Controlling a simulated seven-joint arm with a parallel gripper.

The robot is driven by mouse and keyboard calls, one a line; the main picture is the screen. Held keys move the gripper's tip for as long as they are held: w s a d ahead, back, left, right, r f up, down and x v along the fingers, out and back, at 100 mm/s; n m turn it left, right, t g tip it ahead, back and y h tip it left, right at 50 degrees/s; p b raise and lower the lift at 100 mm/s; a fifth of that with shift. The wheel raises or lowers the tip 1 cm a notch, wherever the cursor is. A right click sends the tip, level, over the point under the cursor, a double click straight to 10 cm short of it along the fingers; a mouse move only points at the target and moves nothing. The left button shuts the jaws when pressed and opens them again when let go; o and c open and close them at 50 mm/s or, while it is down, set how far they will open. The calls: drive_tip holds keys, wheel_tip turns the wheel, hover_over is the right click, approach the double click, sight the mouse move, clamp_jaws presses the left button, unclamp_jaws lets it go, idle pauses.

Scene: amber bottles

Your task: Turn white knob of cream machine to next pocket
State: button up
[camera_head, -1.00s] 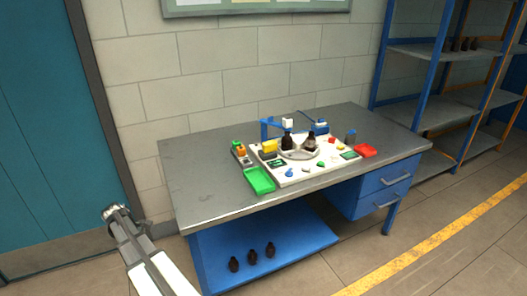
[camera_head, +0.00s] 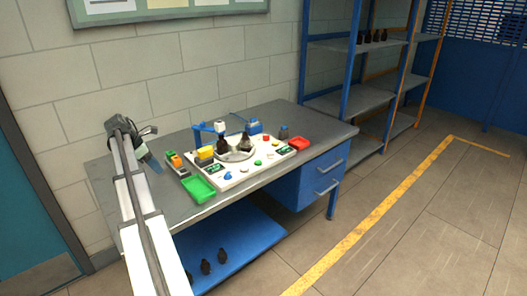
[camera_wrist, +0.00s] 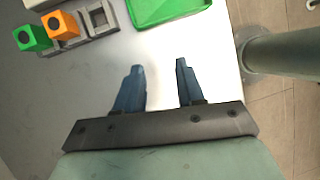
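The cream machine (camera_head: 268,160) is a low, light panel on the grey table in the head view. It carries a round plate (camera_head: 235,155) with two dark bottles (camera_head: 223,144) on it. Several small coloured knobs and buttons sit along its front. A small whitish knob (camera_head: 244,170) seems to be among them, but it is too small to be sure. My gripper (camera_head: 154,163) is over the left part of the table, left of the machine and apart from it. In the wrist view its two blue fingers (camera_wrist: 158,75) are spread with nothing between them. The machine is not seen there.
A green tray (camera_head: 198,190) lies at the machine's front left, and a red tray (camera_head: 299,144) at its right. A grey holder (camera_wrist: 98,24) with orange and green blocks is left of the green tray. A blue post (camera_head: 208,128) stands behind.

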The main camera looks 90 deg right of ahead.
drive_tip(key=s+d+r+m, duration=0.2)
drive_tip(key=s+d, duration=1.3)
drive_tip(key=d, duration=0.1)
drive_tip(key=m+y, duration=0.1)
drive_tip(key=m, duration=0.2)
approach(271, 153)
drive_tip(key=shift+t, duration=0.4)
drive_tip(key=x, duration=0.8)
drive_tip(key=shift+s+d, duration=0.15)
drive_tip(key=shift+s, duration=0.2)
clamp_jaws()
